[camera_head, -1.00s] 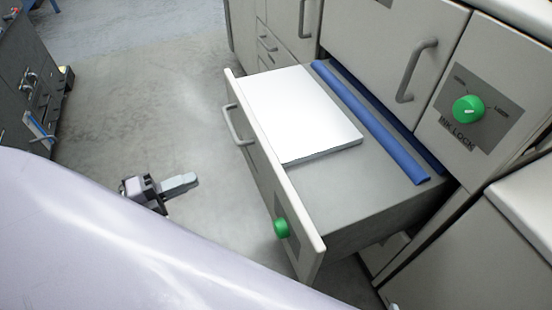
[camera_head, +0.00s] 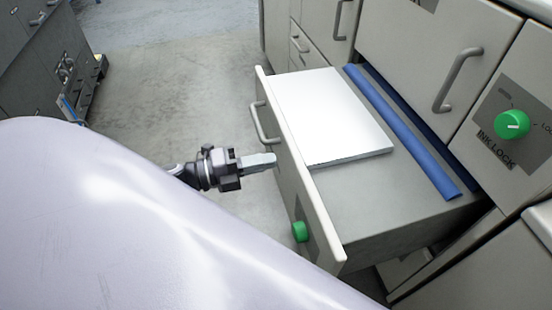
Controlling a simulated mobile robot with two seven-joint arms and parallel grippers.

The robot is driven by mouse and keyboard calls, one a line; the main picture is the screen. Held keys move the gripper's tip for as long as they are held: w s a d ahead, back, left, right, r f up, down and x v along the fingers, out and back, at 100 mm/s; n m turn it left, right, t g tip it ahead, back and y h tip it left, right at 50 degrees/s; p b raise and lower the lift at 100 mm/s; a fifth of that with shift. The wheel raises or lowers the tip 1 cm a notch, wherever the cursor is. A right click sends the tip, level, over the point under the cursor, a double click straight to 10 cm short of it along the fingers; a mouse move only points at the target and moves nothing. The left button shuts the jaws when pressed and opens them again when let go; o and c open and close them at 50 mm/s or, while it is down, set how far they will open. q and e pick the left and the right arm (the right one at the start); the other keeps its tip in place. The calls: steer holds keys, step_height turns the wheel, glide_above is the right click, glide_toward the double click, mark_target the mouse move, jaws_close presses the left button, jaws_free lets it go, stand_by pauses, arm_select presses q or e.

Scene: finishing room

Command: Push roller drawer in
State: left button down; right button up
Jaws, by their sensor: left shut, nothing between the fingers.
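The roller drawer (camera_head: 380,212) is pulled out from the grey cabinet. Its front panel (camera_head: 318,212) faces left and carries a grey bar handle (camera_head: 262,124) and a green knob (camera_head: 300,231). A white flat slab (camera_head: 330,115) and a long blue roller (camera_head: 405,130) lie in it. My left gripper (camera_head: 272,161) is shut and empty, its fingertips pointing right at the outer face of the drawer front, just below the handle. The tips are at or very near the panel; I cannot tell whether they touch. My right gripper is not in view.
The cabinet has a closed door with a handle (camera_head: 457,80) and a panel marked INK LOCK with a green knob (camera_head: 512,124). A dark cabinet (camera_head: 40,55) stands at the far left. The floor (camera_head: 190,90) between is clear. My pale body covers the lower left.

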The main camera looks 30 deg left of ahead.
mark_target(290, 157)
arm_select(q)
steer(key=shift+x, duration=1.5)
steer(key=shift+w, duration=0.1)
